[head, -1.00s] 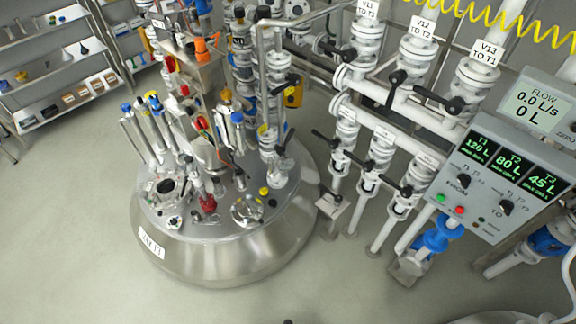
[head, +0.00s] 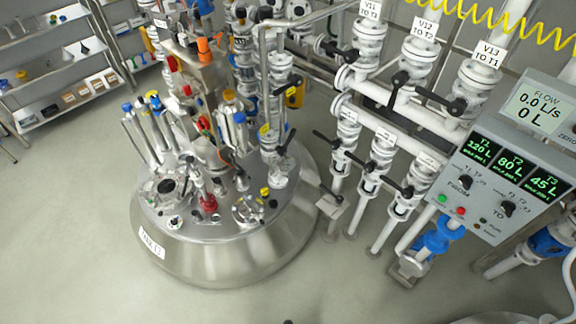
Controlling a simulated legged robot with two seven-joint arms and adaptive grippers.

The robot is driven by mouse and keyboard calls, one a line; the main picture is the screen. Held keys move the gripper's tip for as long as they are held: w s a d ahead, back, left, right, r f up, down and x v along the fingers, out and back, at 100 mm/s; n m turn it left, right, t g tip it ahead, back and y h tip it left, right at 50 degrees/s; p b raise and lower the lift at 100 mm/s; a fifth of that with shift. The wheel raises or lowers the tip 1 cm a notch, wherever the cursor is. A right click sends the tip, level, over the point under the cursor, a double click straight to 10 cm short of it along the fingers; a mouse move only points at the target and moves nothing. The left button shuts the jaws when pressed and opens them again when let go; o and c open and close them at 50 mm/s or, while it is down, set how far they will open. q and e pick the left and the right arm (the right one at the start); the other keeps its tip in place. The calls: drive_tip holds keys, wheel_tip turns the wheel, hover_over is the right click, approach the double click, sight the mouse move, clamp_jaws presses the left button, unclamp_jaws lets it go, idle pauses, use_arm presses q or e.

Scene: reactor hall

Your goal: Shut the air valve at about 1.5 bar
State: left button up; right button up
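I cannot pick out an air valve or a readable pressure gauge by any label in the head view. The steel vessel (head: 215,262) stands left of centre, its lid crowded with fittings. A red fitting (head: 208,203), a yellow-topped fitting (head: 265,192) and a white and blue part (head: 233,128) are on or above the lid. White pipe valves with black levers (head: 400,80) stand to the right, labelled V11, V12 and V13. Whether each is open or shut is unclear. Neither of my grippers can be made out.
A control panel (head: 487,190) at the right reads 120 L, 80 L and 45 L. The flow display (head: 534,100) above it reads 0.0 L/s and 0 L. A yellow coiled hose (head: 480,12) hangs at the top right. Shelves (head: 45,75) stand back left. The floor (head: 70,240) is clear at left.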

drive_tip(key=shift+a, duration=0.45)
idle(0.5)
drive_tip(key=shift+a, duration=0.25)
idle(0.7)
drive_tip(key=shift+d, duration=0.15)
idle(3.5)
